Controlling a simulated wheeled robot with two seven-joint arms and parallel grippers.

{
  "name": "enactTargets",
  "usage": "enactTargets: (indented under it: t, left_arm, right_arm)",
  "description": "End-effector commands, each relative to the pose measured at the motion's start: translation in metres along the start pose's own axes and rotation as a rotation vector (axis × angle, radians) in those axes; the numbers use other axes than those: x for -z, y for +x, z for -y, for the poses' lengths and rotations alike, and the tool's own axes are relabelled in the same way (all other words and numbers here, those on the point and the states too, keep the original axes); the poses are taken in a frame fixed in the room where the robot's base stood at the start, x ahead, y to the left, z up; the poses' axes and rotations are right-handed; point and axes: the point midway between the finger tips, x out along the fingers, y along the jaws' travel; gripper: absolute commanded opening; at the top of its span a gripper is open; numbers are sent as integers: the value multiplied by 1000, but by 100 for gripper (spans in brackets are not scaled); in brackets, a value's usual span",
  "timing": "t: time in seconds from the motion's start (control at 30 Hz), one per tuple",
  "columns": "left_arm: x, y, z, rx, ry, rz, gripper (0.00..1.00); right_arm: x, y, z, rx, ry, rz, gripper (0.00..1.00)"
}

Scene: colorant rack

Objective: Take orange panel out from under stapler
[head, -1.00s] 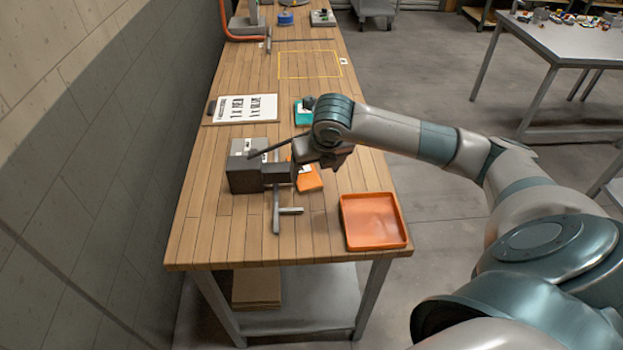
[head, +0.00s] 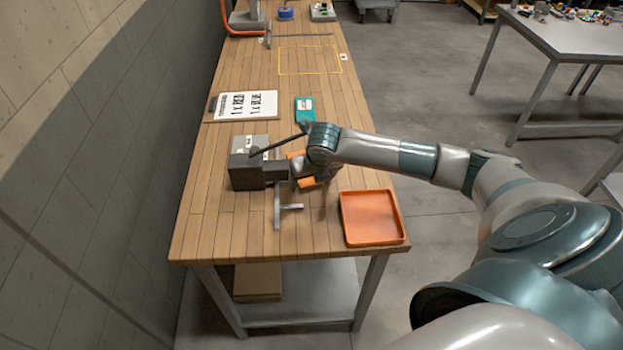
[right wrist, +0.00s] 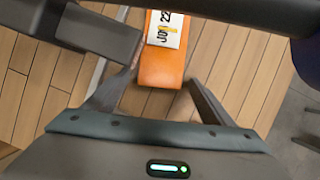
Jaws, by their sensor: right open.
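The stapler (head: 248,177) is a grey block with a dark arm and a long thin lever, on the left part of the bench. In the right wrist view its dark arm (right wrist: 98,38) crosses the upper left. The orange panel (head: 306,183) lies at the stapler's right side, partly hidden by my right arm. In the right wrist view the orange panel (right wrist: 162,68) has a white label reading "JOB 22", and a dark bar covers its far part. My right gripper (right wrist: 163,80) is open, its fingers either side of the panel's near end; contact is unclear. My left gripper is out of view.
An orange tray (head: 372,240) stands at the bench's front right corner. A grey T-shaped metal piece (head: 277,210) is in front of the stapler. A white sign (head: 245,104) and a teal item (head: 304,104) lie behind. A yellow outline (head: 310,74) marks clear bench farther back.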

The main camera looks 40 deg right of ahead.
Motion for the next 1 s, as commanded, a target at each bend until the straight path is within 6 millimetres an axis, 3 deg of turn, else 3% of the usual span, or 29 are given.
enactTargets:
  t: [0.07, 0.23, 0.63, 1.0]
  left_arm:
    - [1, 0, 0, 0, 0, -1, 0]
    - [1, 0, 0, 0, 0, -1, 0]
    - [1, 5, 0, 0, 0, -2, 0]
    - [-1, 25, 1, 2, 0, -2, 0]
  right_arm:
    - [0, 0, 0, 0, 0, 0, 72]
    - [0, 0, 0, 0, 0, 0, 31]
    - [-4, 3, 6, 1, 1, 0, 30]
    - [-23, 12, 32, 3, 1, 3, 30]
